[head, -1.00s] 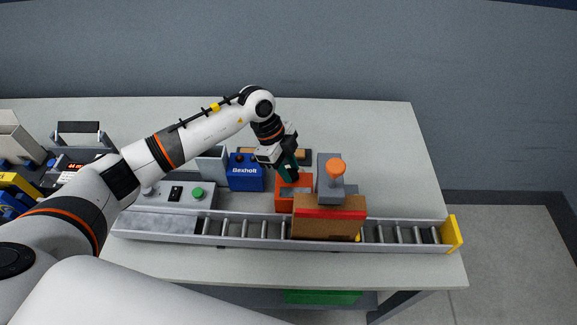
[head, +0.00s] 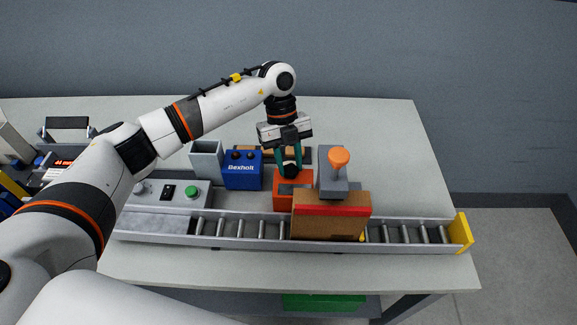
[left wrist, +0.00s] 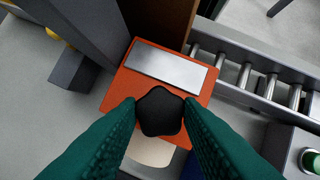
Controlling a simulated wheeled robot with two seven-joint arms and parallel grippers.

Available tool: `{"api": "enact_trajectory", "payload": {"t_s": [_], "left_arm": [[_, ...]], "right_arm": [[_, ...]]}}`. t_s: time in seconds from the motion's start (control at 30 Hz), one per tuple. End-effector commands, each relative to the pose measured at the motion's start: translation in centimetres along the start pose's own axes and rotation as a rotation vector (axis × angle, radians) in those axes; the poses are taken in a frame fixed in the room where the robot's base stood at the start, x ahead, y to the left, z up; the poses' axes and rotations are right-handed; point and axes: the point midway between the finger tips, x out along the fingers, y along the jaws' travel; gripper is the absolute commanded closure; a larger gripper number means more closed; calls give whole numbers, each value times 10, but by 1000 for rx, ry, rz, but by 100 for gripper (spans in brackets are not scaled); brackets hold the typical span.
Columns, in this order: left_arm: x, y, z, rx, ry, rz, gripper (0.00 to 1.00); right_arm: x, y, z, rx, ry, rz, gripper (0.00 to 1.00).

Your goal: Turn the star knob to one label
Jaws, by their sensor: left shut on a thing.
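The star knob (left wrist: 159,111) is black with rounded lobes and sits on the orange device (left wrist: 122,90). In the left wrist view my left gripper (left wrist: 160,118) has its two green fingers on either side of the knob, shut on it. In the head view the left gripper (head: 289,168) points down at the orange device (head: 283,202), with the dark knob (head: 291,171) between its fingertips. A blank silvery plate (left wrist: 166,66) lies on the device beside the knob. I cannot read any label. My right gripper is not in view.
A roller conveyor (head: 262,230) runs along the front, with a brown box (head: 328,222) on it close to the device. A grey stand with an orange knob (head: 339,160) stands right, and a blue Bexholt box (head: 242,172) left.

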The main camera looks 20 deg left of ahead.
Motion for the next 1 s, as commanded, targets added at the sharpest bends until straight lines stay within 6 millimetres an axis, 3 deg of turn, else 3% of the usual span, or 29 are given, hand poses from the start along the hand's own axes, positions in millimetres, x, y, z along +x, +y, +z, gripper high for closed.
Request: {"api": "enact_trajectory", "payload": {"t_s": [0.5,1.0], "left_arm": [[1,5,-1,443,6,-180,90],[-1,7,2,698,6,-287,90]], "right_arm": [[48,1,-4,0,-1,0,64],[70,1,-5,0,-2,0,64]]}}
